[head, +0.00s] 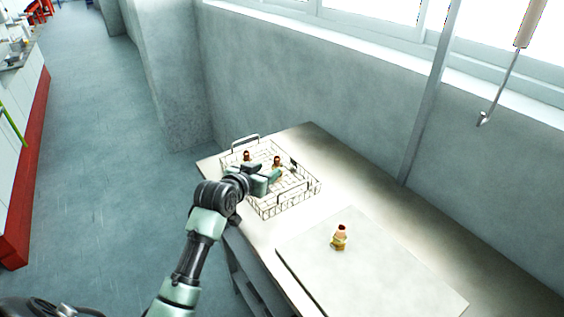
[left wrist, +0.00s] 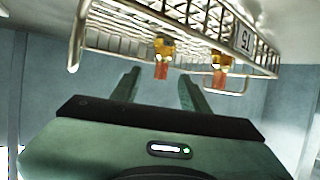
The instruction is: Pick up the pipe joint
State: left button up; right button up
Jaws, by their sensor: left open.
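A wire mesh basket (head: 300,197) stands on the table and holds two brass-and-copper pipe joints, one at its left (head: 246,156) and one nearer its middle (head: 277,161). A third pipe joint (head: 340,237) stands upright on a pale board. My left gripper (head: 270,177) is over the basket, close to the joints there. The left wrist view is upside down: the open, empty fingers (left wrist: 160,77) point toward one joint (left wrist: 162,58), which shows between them and apart from them. The other joint (left wrist: 221,70) is to its right. My right gripper is not in view.
The basket's wire wall (left wrist: 200,22) carries a tag (left wrist: 247,41) and has raised handles. The pale board (head: 390,275) lies on the table (head: 330,150). A wall with a window runs behind, and a post stands against it.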

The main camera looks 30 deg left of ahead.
aim_at(275, 164)
pick_arm(q)
jog(key=shift+a+p+x, duration=0.2)
jog(key=shift+p+x, duration=0.4)
jog(key=shift+x, duration=2.65)
jog(key=shift+r, duration=0.1)
grip_shut()
